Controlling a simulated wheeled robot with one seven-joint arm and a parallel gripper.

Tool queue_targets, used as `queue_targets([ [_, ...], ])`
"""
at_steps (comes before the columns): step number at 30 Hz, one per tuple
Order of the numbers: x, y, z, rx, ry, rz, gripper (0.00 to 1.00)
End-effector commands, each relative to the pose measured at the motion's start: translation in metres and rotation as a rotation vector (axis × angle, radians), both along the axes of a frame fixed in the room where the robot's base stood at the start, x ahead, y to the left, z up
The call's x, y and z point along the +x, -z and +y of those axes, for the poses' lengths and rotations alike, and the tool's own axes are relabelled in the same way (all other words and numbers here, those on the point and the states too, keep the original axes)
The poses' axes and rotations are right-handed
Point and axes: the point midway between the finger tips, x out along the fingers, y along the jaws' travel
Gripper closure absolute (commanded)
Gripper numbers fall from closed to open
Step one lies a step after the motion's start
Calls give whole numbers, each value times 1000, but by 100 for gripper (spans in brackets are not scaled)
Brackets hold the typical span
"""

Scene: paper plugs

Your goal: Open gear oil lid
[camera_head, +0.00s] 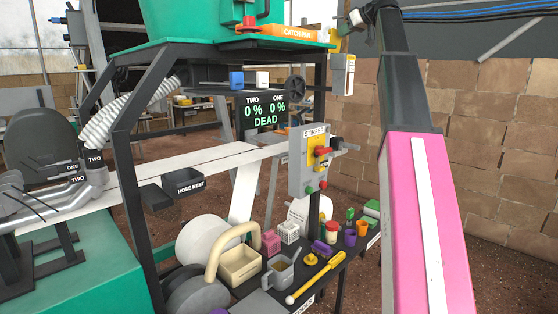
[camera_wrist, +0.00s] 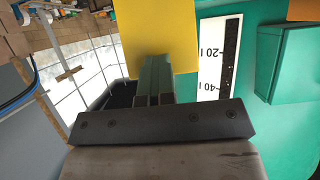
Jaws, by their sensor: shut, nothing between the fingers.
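My gripper (camera_wrist: 157,62) shows in the wrist view with its two fingers together and nothing visible between them. It is in front of a yellow panel (camera_wrist: 157,30) and left of a white level gauge (camera_wrist: 219,62) marked 20 l and 40 l on a green surface (camera_wrist: 262,25). Whether the fingertips touch the panel, I cannot tell. No lid marked as gear oil can be made out in either view. In the head view a green tank (camera_head: 190,22) sits on a dark frame at the top, and its upper part is cut off.
A green box (camera_wrist: 288,64) sticks out at the right in the wrist view. In the head view, a grey switch box (camera_head: 298,172) hangs on the frame (camera_head: 126,150). A low shelf (camera_head: 335,268) holds cups, a mug and small parts. A brick wall (camera_head: 500,150) stands at right.

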Motion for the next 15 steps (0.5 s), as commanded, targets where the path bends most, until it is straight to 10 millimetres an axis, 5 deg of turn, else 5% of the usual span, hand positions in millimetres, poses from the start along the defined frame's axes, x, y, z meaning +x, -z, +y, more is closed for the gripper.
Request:
queue_targets([
  [15,8,-5,6,-63,0,65,100],
])
